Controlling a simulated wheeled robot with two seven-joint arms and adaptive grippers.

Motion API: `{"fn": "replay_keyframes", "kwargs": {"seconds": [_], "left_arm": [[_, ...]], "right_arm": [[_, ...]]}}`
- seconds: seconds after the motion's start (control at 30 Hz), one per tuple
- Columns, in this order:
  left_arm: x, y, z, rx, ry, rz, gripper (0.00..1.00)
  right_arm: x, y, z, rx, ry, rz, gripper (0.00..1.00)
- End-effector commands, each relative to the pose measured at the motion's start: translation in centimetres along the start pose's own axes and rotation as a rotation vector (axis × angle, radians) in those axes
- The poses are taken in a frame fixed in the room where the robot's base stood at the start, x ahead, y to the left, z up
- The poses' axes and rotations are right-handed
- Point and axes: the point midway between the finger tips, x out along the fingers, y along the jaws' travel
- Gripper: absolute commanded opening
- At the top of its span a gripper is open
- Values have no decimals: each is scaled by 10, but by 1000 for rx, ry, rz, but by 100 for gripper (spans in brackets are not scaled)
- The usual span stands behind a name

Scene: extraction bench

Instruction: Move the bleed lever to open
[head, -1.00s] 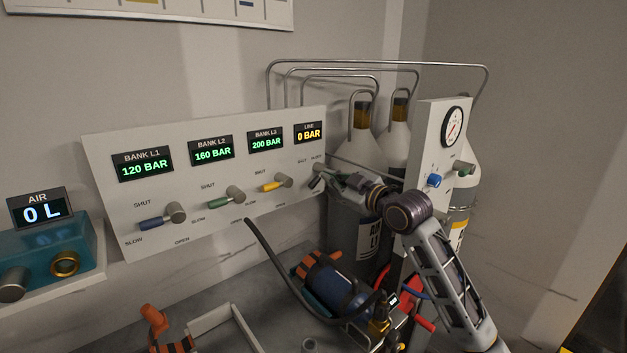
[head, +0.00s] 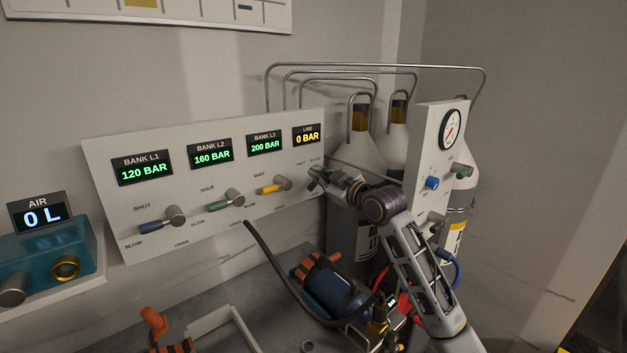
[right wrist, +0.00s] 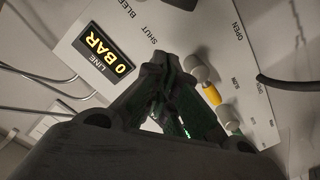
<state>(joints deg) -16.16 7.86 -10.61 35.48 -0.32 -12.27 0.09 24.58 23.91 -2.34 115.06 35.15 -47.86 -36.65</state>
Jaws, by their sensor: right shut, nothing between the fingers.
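The valve panel (head: 200,235) has a LINE display (head: 308,133) at its right end reading 0 BAR. The bleed lever sits below that display. My right gripper (head: 318,184) is in front of it and largely hides it, so its exact angle and any contact cannot be told. In the right wrist view the shut fingers (right wrist: 160,60) point at the panel, between the SHUT and OPEN labels, with BLEED printed beyond. The right gripper holds nothing. My left gripper is not in view.
Blue (head: 150,228), green (head: 218,204) and yellow (head: 268,189) levers line the panel to the left. Cylinders (head: 360,150) and a gauge panel (head: 425,150) stand to the right. A black hose (head: 265,245) and a blue bottle (head: 335,290) lie below.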

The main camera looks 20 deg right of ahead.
Motion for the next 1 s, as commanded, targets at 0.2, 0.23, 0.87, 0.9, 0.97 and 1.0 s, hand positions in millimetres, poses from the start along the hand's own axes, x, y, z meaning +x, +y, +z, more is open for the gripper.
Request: {"fn": "replay_keyframes", "kwargs": {"seconds": [0.2,0.23,0.87,0.9,0.97,1.0], "left_arm": [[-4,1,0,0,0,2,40],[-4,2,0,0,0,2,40],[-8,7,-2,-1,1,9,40],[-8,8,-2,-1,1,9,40],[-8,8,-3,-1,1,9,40],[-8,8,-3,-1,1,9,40]], "right_arm": [[22,0,0,1,-1,-1,0],[25,1,-1,0,0,0,0],[55,0,37,1,-2,-1,0],[56,0,38,1,-2,0,0],[56,0,39,0,-2,0,0],[56,0,39,-1,-2,0,0]]}}
